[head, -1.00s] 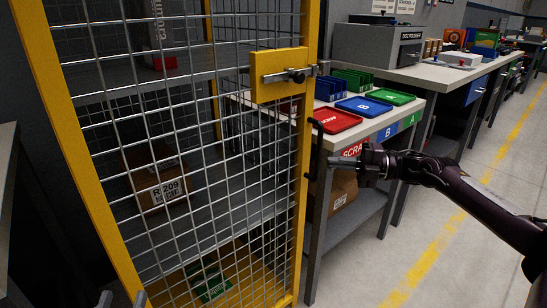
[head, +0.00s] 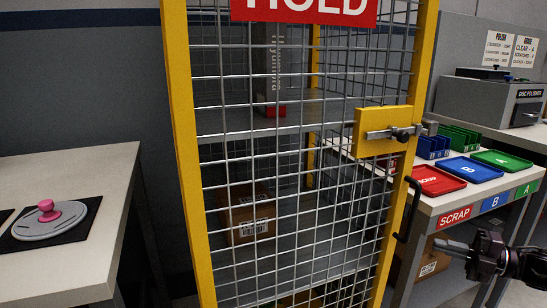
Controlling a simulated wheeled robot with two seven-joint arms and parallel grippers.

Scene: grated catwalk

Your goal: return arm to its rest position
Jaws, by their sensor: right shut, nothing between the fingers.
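My right gripper (head: 446,245) is at the lower right, with its fingers shut and nothing between them. It points left toward the black handle (head: 407,210) of the yellow-framed mesh cage door (head: 184,160), with a visible gap between them. The door looks shut, and its slide bolt (head: 390,133) sits on a yellow plate. Most of my right arm is cut off by the picture's right edge. My left gripper is not in view.
Inside the cage are shelves and a cardboard box (head: 247,214). Right of it, a bench carries a red tray (head: 437,181), a blue tray (head: 472,168) and a green tray (head: 502,160). A left table (head: 85,170) holds a grey disc with a pink knob (head: 46,210).

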